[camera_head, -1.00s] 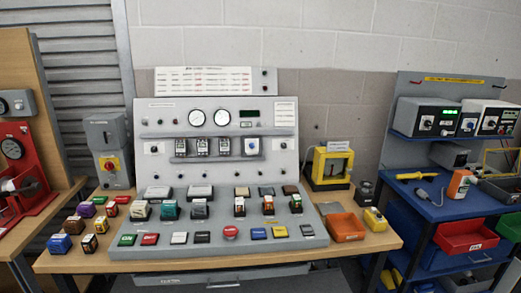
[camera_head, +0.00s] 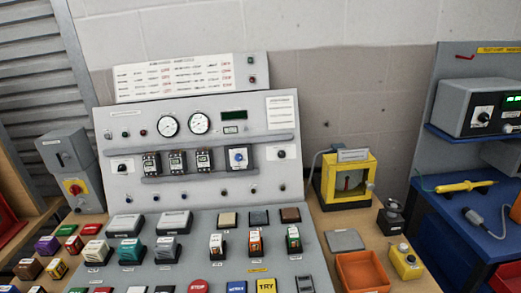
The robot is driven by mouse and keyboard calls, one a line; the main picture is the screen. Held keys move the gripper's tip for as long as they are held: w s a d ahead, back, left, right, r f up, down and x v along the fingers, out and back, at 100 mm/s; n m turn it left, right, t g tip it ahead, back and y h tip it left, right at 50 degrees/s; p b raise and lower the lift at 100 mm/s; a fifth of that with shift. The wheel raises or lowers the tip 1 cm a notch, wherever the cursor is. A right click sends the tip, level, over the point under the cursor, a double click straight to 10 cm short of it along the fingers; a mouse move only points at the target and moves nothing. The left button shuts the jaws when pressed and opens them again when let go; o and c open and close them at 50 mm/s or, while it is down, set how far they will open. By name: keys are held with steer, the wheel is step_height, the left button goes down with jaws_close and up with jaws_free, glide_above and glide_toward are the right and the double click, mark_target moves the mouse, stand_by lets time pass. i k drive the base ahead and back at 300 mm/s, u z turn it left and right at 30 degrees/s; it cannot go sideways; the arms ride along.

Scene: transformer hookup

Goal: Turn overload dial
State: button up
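A grey control panel (camera_head: 115,200) stands on the bench in the middle of the camera view. White plates with black knobs flank the row, one at the left (camera_head: 121,168) and one at the right (camera_head: 281,153). My gripper is not in view.
Several coloured blocks and buttons cover the sloping lower deck. A grey box with a red-and-yellow switch (camera_head: 74,187) stands left. A yellow frame (camera_head: 345,180), an orange tray (camera_head: 361,271) and a blue bench (camera_head: 465,215) are right. Nothing visible blocks the front of the dial.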

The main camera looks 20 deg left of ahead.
mark_target(239, 157)
steer(key=u, duration=0.2)
steer(key=i, duration=0.9)
steer(key=u, duration=0.5)
